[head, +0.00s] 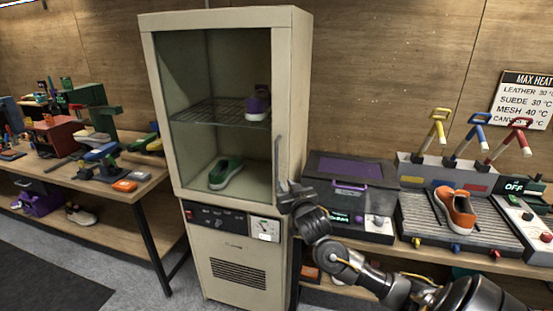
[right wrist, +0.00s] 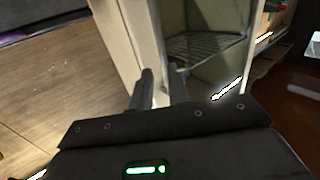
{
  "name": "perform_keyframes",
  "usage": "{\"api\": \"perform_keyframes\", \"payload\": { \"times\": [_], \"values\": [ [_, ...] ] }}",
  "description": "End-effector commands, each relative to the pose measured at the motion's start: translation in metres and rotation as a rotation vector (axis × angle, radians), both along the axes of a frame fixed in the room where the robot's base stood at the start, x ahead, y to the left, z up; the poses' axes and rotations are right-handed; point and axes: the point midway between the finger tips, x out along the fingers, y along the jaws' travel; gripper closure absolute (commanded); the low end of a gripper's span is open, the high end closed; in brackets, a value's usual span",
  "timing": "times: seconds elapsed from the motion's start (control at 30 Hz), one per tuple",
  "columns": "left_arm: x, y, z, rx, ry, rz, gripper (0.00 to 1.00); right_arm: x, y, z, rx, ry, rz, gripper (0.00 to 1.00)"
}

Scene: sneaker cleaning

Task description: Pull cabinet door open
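The tall cream cabinet (head: 293,100) stands upright in the middle of the head view, with a glass-fronted door (head: 190,75) that looks closed. A thin vertical door handle (head: 277,158) runs along the door's right side. My right gripper (head: 285,188) is at the lower end of this handle. In the right wrist view its two fingers (right wrist: 160,88) stand close together against the cabinet's edge and look shut on the handle, though the contact is partly hidden. My left gripper is not in view.
A workbench (head: 145,188) with tools stands left of the cabinet. On the right, a purple-lidded box (head: 350,180) and a rack with an orange shoe (head: 456,210) sit on a bench close to my right arm. The floor (head: 130,285) before the cabinet's left side is clear.

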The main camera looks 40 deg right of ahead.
Motion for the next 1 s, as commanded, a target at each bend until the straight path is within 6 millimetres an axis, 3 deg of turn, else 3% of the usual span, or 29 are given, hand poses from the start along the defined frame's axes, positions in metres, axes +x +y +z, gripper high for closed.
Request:
{"api": "perform_keyframes", "payload": {
  "times": [0.03, 0.1, 0.33, 0.7, 1.0],
  "values": [
    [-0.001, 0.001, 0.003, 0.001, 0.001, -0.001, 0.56, -0.001, 0.002, 0.012, 0.004, -0.018, 0.004, 0.83],
    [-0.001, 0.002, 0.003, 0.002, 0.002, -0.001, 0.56, -0.003, 0.002, 0.018, 0.009, -0.029, 0.006, 0.83],
    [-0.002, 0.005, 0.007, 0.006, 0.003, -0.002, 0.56, 0.006, -0.001, 0.021, 0.009, -0.032, 0.005, 0.83],
    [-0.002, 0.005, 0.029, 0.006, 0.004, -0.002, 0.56, 0.067, -0.025, 0.022, 0.008, -0.03, 0.004, 0.83],
    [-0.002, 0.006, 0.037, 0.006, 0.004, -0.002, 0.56, 0.095, -0.036, 0.02, 0.009, -0.031, 0.005, 0.83]
  ]
}}
